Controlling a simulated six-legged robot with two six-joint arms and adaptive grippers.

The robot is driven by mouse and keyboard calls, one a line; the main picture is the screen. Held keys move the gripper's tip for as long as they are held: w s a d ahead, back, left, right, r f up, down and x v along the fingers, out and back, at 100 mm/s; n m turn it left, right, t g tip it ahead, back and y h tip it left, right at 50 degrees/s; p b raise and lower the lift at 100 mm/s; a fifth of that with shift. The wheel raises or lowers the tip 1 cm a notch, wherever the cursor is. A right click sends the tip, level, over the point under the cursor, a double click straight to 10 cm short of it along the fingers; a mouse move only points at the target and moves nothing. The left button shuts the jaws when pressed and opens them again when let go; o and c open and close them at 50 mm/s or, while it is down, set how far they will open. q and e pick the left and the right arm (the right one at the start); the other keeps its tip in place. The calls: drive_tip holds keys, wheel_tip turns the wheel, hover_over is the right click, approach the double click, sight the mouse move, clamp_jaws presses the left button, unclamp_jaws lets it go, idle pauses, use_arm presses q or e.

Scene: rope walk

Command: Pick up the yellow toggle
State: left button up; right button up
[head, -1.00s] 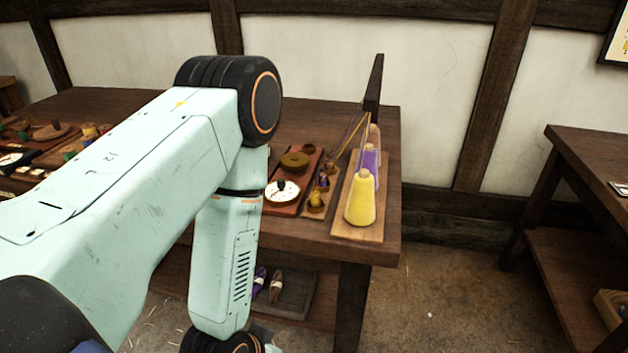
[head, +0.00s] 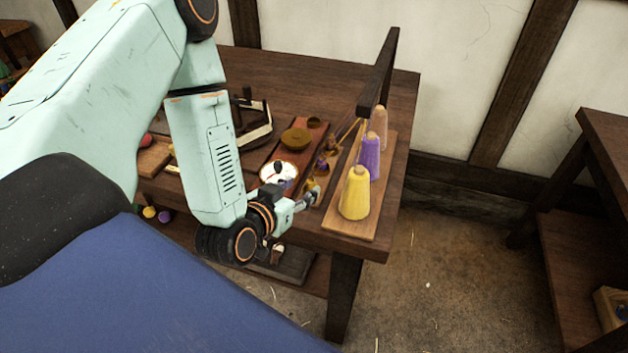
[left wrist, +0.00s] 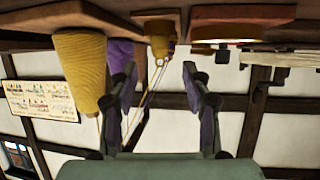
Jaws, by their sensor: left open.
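The yellow toggle (left wrist: 160,28) hangs upside down in the inverted left wrist view, next to its small wooden stand (left wrist: 156,13). It shows ahead of the space between my fingers. In the head view the toggle (head: 311,184) is small and partly hidden by my left gripper (head: 308,199), which is close to it at the front of the bench. My left gripper (left wrist: 160,78) is open, with a finger on each side and nothing between them. My right gripper is not in view.
A yellow thread cone (head: 354,196), a purple cone (head: 369,160) and a pale cone (head: 379,124) stand on a board (head: 337,226) right of my gripper. A dark upright bar (head: 379,75) rises behind. A white dial (head: 279,174) lies to the left.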

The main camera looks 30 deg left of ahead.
sight(310, 182)
use_arm(q)
drive_tip(key=shift+w+d+f, duration=0.1)
drive_tip(key=shift+w+f, duration=0.25)
drive_tip(key=shift+w, duration=0.3)
drive_tip(key=x, duration=0.2)
drive_tip(key=b+x, duration=0.1)
drive_tip(key=x, duration=0.2)
drive_tip(key=shift+a+f, duration=0.15)
drive_tip(key=shift+a, duration=0.1)
drive_tip(key=shift+d, duration=0.2)
drive_tip(key=shift+a, duration=0.15)
drive_tip(key=c, duration=1)
